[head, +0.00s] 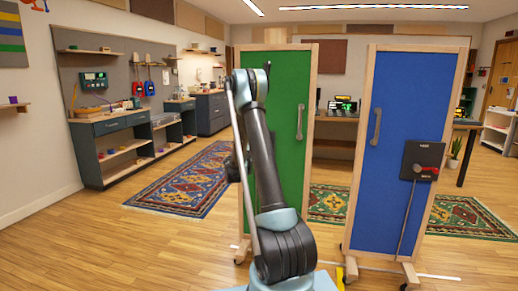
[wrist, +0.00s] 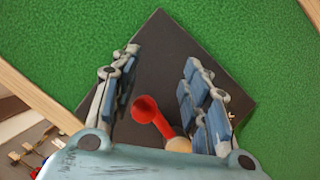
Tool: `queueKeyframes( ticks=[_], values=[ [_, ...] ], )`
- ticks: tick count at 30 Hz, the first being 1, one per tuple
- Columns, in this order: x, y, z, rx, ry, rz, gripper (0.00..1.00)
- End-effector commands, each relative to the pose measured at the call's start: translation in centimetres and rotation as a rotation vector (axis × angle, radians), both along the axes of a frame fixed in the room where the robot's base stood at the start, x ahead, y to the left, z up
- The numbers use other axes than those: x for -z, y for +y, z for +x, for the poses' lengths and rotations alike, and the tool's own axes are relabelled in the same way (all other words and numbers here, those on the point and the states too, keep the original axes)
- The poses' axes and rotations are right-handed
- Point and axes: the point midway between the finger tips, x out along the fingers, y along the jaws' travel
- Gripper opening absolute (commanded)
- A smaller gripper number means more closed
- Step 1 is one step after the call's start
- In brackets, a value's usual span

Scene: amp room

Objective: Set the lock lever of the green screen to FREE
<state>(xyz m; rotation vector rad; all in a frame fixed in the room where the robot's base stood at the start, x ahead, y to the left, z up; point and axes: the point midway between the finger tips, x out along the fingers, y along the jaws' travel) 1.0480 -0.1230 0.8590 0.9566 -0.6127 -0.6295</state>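The green screen (head: 287,90) stands upright in a wooden frame, partly hidden behind my arm in the head view. In the wrist view the green panel (wrist: 245,40) fills the background. A dark lock plate (wrist: 165,45) is on it, tilted in the picture. The red lock lever (wrist: 146,108) runs from its round red end down right to a pale hub (wrist: 179,145). My gripper (wrist: 160,66) is open, with its fingers on either side of the lever and plate. Contact with the lever cannot be told. No FREE marking is readable. The head view hides the lever.
A blue screen (head: 385,100) stands to the right, with its own black plate and red lever (head: 427,169). A grey handle (head: 299,122) is on the green screen. A patterned rug (head: 190,178) and a workbench (head: 125,122) are at left. Wood floor is clear at left front.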

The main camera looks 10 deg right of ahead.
Motion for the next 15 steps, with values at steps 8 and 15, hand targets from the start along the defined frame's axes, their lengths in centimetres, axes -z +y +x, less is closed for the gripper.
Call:
queueKeyframes(
  ticks=[8,15],
  values=[
    [0.3,1.2,-1.1,-0.002,-0.001,0.0,0.42],
    [0.6,2.1,-2.0,-0.001,0.0,0.0,0.42]
  ],
)
